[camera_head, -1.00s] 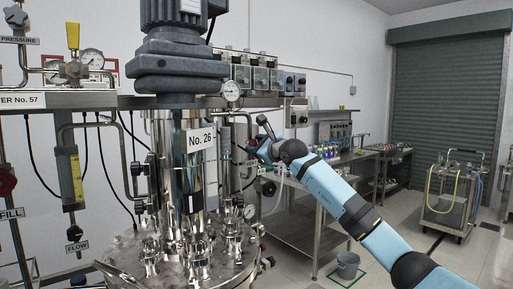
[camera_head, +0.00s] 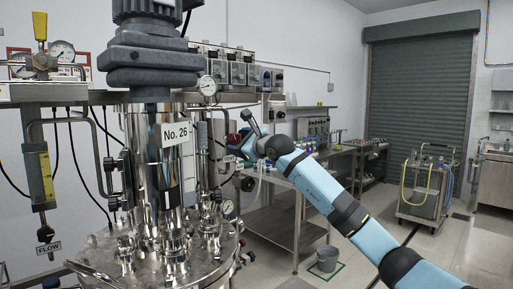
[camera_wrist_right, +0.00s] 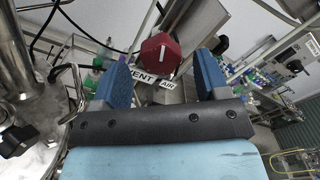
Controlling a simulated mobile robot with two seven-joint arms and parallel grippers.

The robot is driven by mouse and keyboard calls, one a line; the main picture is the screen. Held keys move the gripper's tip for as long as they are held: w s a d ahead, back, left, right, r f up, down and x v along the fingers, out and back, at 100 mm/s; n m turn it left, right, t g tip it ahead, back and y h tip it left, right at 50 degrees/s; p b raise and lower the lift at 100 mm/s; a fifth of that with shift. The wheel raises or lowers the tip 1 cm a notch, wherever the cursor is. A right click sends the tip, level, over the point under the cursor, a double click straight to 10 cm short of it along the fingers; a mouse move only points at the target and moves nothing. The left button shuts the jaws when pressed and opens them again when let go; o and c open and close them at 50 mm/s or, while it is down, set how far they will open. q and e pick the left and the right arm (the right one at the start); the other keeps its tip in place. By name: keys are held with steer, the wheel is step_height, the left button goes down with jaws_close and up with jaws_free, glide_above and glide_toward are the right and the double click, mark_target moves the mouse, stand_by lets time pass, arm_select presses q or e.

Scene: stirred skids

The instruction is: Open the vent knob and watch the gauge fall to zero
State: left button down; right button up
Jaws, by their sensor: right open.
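The red vent knob (camera_wrist_right: 160,50) has a white mark on its face, and a VENT label (camera_wrist_right: 139,75) sits below it in the right wrist view. My right gripper (camera_wrist_right: 162,62) is open, with one blue finger on each side of the knob. I cannot tell whether the fingers touch it. In the head view the knob (camera_head: 233,138) is partly hidden by my right gripper (camera_head: 243,140). My left gripper is not in view.
An AIR label (camera_wrist_right: 168,84) is close to the knob. A second gauge (camera_head: 227,206) sits low on the vessel's right side. Pipes and hoses crowd the vessel.

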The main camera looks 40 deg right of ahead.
steer(key=s+b, duration=0.2)
steer(key=s, duration=0.8)
steer(key=shift+s+d, duration=0.25)
steer(key=shift+d, duration=0.15)
